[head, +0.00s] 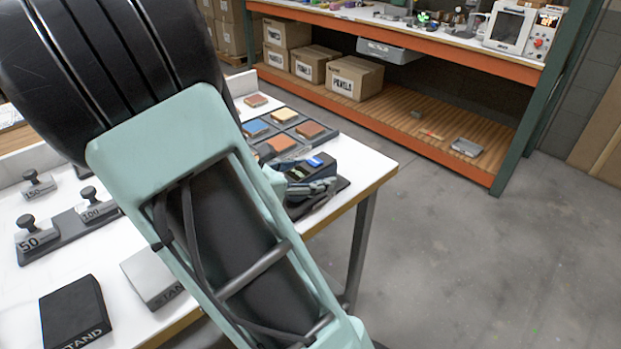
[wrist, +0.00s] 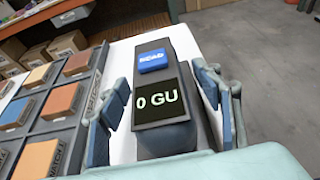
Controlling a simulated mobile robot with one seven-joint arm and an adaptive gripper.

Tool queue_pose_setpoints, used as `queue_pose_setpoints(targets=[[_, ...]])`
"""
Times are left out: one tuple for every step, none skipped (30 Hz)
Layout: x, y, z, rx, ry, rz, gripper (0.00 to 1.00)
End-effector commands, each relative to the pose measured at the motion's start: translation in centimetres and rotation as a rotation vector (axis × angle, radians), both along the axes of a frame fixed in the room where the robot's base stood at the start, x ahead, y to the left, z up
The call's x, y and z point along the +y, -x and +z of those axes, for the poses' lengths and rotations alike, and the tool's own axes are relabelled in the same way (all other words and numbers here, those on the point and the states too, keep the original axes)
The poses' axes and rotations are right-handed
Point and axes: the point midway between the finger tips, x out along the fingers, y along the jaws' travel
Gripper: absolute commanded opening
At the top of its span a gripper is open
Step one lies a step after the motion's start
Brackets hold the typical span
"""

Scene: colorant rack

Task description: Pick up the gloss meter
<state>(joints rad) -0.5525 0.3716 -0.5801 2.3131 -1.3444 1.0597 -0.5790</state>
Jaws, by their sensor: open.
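The gloss meter (wrist: 163,100) is a dark grey block with a screen reading "0 GU" and a blue READ button. It stands in the middle of the wrist view. In the head view the gloss meter (head: 318,170) is near the table's right corner, partly hidden by my arm. My gripper (wrist: 162,112) is open, with one finger on each side of the meter. A white gap shows between the left finger and the meter; the right finger is close to its side, and I cannot tell whether it touches. In the head view my gripper (head: 302,190) is partly covered by my arm.
A dark tray of coloured swatches (wrist: 52,102) lies left of the meter. Labelled weights (head: 97,207) and dark and grey blocks (head: 75,312) stand on the white table (head: 365,165). The table's right edge is close to the meter. A shelf (head: 440,120) with boxes stands behind.

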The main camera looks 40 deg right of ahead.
Motion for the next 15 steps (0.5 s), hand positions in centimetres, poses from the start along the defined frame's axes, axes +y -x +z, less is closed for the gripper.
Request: queue_pose_setpoints(targets=[[0.02,-0.01,0.02,0.000,0.000,0.000,0.59],[0.02,0.00,0.02,0.000,0.000,0.000,0.57],[0.02,0.00,0.02,0.000,0.000,0.000,0.53],[0.03,0.00,0.02,-0.001,0.000,0.000,0.49],[0.03,0.00,0.02,-0.001,0.000,0.000,0.46],[0.03,0.00,0.02,-0.001,0.000,0.000,0.42],[0.04,-0.01,0.03,-0.001,0.000,0.000,0.39],[0.04,0.00,0.03,-0.001,0.000,0.000,0.35],[0.04,0.00,0.03,-0.001,0.000,0.000,0.31],[0.04,0.00,0.03,-0.001,0.000,0.000,0.28],[0.04,0.00,0.03,-0.001,0.000,0.000,0.24],[0.05,-0.01,0.03,-0.001,0.000,0.000,0.20],[0.05,-0.01,0.03,-0.001,0.000,0.000,0.16],[0.05,0.00,0.03,-0.001,0.000,0.000,0.13],[0.05,-0.01,0.03,-0.001,0.000,0.000,0.09]])
